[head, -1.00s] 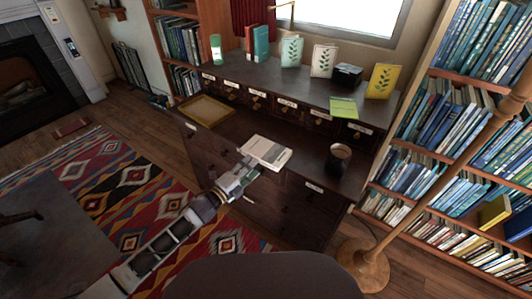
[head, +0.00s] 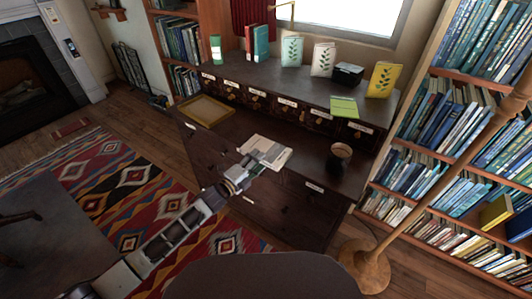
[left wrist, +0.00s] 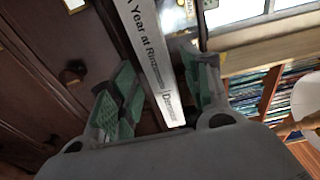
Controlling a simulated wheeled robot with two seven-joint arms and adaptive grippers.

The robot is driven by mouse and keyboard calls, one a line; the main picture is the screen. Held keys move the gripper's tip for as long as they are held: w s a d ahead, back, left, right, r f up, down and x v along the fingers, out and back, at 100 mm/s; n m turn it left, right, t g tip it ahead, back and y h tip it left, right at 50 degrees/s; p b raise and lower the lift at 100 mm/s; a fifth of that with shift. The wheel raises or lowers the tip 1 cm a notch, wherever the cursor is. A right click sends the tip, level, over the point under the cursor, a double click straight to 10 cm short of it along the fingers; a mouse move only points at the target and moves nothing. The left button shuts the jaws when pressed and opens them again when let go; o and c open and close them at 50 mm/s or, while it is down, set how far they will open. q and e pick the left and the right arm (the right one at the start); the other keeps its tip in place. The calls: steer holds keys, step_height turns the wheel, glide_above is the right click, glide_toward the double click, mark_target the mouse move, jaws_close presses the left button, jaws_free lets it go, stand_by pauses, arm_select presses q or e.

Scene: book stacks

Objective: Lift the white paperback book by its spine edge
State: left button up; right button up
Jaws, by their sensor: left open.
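The white paperback book (head: 265,150) lies flat on the dark desk, near its front edge. My left gripper (head: 257,164) is at the book's near left side and covers part of it in the head view. In the left wrist view the book's white spine (left wrist: 152,60) with dark lettering faces me. It runs between the two green-padded fingers of the left gripper (left wrist: 160,97), which stand apart on either side of it. I cannot tell whether the fingers touch the book. My right gripper is not in view.
A dark mug (head: 339,156) stands to the right of the book. An empty wooden tray (head: 207,111) lies at the left of the desk (head: 225,143). Bare desktop lies left of the book.

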arm_select(q)
steer(key=shift+w+d, duration=0.35)
stand_by(0.3)
jaws_close()
